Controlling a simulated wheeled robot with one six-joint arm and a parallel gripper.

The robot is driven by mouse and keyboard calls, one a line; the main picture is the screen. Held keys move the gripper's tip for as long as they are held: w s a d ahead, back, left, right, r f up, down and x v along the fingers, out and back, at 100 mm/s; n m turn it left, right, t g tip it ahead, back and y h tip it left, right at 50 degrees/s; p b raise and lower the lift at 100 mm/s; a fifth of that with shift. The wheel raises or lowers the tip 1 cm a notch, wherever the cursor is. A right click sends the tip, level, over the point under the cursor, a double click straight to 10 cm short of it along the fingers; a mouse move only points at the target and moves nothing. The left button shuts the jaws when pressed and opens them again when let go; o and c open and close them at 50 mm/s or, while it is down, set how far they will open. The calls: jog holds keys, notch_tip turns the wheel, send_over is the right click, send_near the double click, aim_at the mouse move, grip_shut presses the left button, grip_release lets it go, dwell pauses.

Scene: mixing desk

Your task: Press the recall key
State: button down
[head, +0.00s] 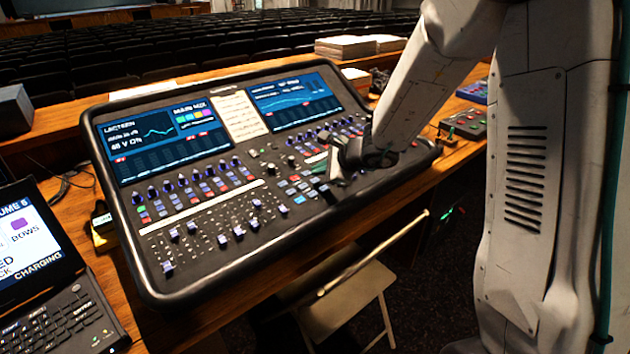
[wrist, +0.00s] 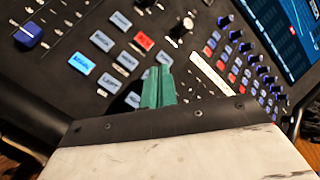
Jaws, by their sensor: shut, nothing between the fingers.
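The mixing desk (head: 215,265) carries a block of small pale keys right of its faders. In the wrist view the block holds a bright blue key (wrist: 82,63), a red key (wrist: 144,40) and several pale blue-grey keys (wrist: 102,41). The bright blue key also shows in the head view (head: 299,199). The key labels are too blurred to read surely, so I cannot tell which is the recall key. My gripper (wrist: 158,88) is shut and empty, its teal fingertips over the block's edge beside the pale keys. In the head view my gripper (head: 334,168) hangs over the desk's right half. Contact cannot be told.
Rows of knobs (wrist: 262,68) and two screens (head: 295,100) lie around the keys. A keyboard console (head: 60,315) stands at the left. Paper stacks (head: 345,46) stand behind the desk. A small button box (head: 465,123) is at the right. A folding chair (head: 345,300) stands in front.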

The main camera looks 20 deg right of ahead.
aim_at(321, 186)
jog(key=shift+r, duration=0.1)
jog(key=shift+s+d+r, duration=0.1)
jog(key=shift+s+r, duration=0.05)
jog(key=shift+r, duration=1.05)
jog(key=shift+s+d+r, duration=0.1)
jog(key=shift+r, duration=1.1)
jog(key=shift+a, duration=0.1)
